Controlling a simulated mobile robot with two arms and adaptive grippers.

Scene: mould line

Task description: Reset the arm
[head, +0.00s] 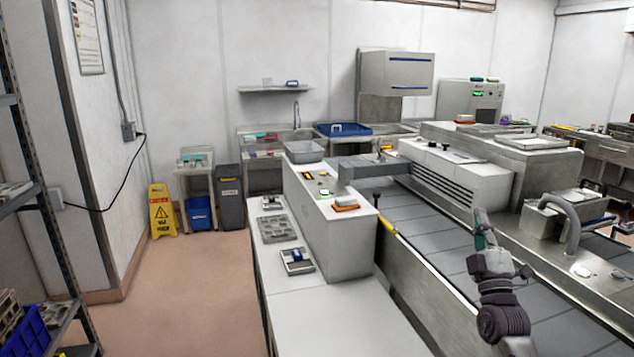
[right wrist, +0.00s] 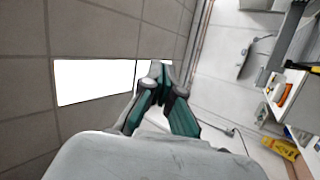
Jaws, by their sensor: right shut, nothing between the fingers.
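My right gripper (head: 481,226) shows in the head view at the lower right, raised in front of the grey conveyor belt, its fingers pointing up. In the right wrist view the same gripper (right wrist: 158,72) has its green and grey fingers together at the tips, with nothing held. Behind it in that view are the tiled ceiling (right wrist: 95,30) and a bright ceiling light panel (right wrist: 95,82). My left gripper does not show in either view.
A white counter (head: 325,325) with a raised grey cabinet (head: 330,235) stands at the centre. The conveyor (head: 410,225) runs to its right, beside a large machine (head: 455,180). A yellow wet-floor sign (head: 162,210) stands at left. The floor (head: 195,290) left of the counter is clear.

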